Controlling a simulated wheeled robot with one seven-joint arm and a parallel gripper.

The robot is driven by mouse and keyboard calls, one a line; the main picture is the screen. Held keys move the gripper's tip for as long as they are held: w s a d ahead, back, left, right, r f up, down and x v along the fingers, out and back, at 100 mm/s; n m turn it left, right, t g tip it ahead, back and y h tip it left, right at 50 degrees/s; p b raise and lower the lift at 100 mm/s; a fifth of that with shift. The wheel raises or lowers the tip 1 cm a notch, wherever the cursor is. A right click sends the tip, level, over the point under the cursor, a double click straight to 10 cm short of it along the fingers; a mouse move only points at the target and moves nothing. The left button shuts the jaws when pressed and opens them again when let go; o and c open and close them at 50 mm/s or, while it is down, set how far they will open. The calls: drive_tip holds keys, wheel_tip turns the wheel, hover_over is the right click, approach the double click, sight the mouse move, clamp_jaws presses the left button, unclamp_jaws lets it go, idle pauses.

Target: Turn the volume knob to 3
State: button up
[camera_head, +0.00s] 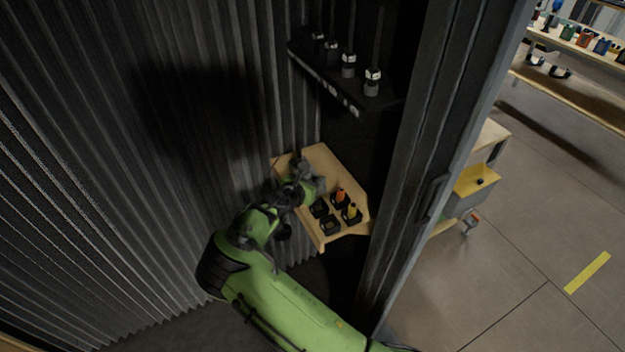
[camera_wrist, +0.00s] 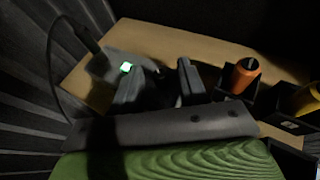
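A grey device with a small lit green display (camera_wrist: 126,67) sits on a light wooden shelf board (camera_wrist: 200,45) in the wrist view. My gripper (camera_wrist: 157,85) is at the device, its two dark fingers apart. The space between the fingers is dark, and no volume knob or number can be made out there. In the head view my gripper (camera_head: 303,180) reaches over the left part of the wooden board (camera_head: 322,158); the arm hides much of the device.
Black holders with an orange item (camera_wrist: 245,76) and a yellow item (camera_head: 352,210) stand right of my gripper. A black shelf with several bottle-like items (camera_head: 348,70) hangs above. A corrugated wall (camera_head: 130,150) is close on the left, a door frame (camera_head: 425,150) on the right.

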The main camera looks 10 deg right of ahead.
drive_tip(key=p+v, duration=0.1)
drive_tip(key=v, duration=1.4)
drive_tip(key=shift+s+a+r+p, duration=0.15)
drive_tip(key=shift+s+a+p, duration=0.05)
drive_tip(key=shift+s+p, duration=0.1)
